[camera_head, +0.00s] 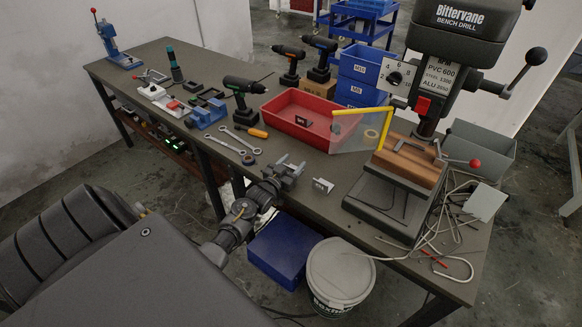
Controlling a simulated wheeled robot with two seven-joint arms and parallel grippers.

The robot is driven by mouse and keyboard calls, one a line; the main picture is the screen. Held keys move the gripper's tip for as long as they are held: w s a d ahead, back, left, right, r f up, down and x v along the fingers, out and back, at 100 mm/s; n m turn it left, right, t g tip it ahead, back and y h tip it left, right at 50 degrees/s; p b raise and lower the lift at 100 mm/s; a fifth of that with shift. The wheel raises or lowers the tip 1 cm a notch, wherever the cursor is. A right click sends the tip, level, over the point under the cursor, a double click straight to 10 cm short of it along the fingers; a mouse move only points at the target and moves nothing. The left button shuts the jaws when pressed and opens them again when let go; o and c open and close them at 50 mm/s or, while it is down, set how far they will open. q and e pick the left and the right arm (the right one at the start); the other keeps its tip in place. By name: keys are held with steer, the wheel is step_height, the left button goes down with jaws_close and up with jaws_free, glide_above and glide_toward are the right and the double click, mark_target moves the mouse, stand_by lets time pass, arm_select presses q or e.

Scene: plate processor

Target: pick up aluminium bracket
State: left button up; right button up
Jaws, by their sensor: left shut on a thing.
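My left gripper (290,164) is over the front edge of the bench, its arm coming in from the lower left. It is shut on a small grey metal piece, hard to tell from the fingers; it may be the aluminium bracket. A small silvery block with a dark face (322,185) sits on the bench just right of the gripper, apart from it. I cannot tell for certain which of the two is the bracket. My right gripper is not in view.
The bench drill (450,60) with its wooden block (411,165) stands right. A red bin (280,112) lies behind the gripper. A white bucket (340,270) and blue box (279,248) stand below the bench edge.

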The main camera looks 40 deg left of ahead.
arm_select(q)
steer(key=shift+r, duration=0.1)
steer(key=shift+r, duration=0.25)
step_height(320, 180, up, 2)
steer(key=s+d+r, duration=0.2)
steer(key=s+r, duration=0.8)
steer(key=s, duration=0.4)
steer(key=shift+r+b, duration=0.2)
steer(key=shift+b, duration=0.2)
steer(key=shift+w, duration=0.1)
steer(key=d+r+h, duration=0.1)
steer(key=d+r, duration=0.3)
steer(key=d, duration=0.7)
steer(key=d+r+m, duration=0.1)
steer(key=d+r, duration=0.3)
steer(key=d, duration=0.7)
steer(key=shift+h, duration=0.4)
